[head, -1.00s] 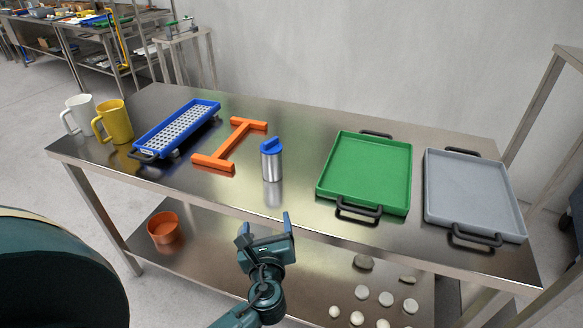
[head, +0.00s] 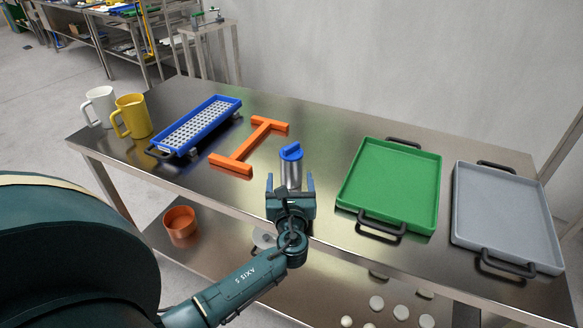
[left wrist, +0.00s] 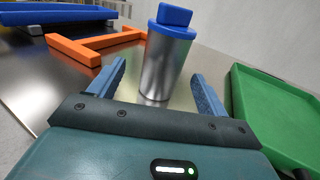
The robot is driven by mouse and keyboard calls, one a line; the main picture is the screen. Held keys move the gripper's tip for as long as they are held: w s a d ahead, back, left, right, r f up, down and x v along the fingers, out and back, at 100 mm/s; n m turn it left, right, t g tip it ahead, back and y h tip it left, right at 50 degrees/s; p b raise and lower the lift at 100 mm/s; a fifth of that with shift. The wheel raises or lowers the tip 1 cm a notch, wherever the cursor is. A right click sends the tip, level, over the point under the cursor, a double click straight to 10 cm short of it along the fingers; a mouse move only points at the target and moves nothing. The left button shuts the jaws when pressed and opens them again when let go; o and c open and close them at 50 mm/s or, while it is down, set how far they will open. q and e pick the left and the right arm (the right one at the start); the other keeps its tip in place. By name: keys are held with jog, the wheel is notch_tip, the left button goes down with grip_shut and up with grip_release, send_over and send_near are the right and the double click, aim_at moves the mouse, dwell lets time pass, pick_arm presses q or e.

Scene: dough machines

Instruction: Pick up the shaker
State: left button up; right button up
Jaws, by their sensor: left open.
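The shaker (head: 290,168) is a metal cylinder with a blue lid, upright on the steel table between an orange H-shaped piece and a green tray. In the left wrist view the shaker (left wrist: 164,58) stands just ahead, lined up between the two fingers. My left gripper (head: 290,183) is open and empty at the table's front side, with a finger on either side of the shaker's line. It also shows in the left wrist view (left wrist: 160,92). The gripper hides the shaker's lower part in the head view. My right gripper is not in view.
The orange piece (head: 248,147) and blue perforated tray (head: 163,147) lie left of the shaker, with yellow (head: 134,117) and white (head: 101,106) jugs beyond. The green tray (head: 392,182) and grey tray (head: 507,213) are to the right. A lower shelf holds an orange bowl (head: 181,226) and pale round pieces.

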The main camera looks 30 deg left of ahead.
aim_at(292, 174)
pick_arm(q)
jog(key=shift+x, duration=2.75)
jog(key=shift+d+r, duration=0.15)
jog(key=shift+d, duration=0.05)
jog(key=shift+c, duration=0.4)
jog(key=c, duration=1.1)
notch_tip(292, 174, up, 10)
jog(key=p, duration=0.3)
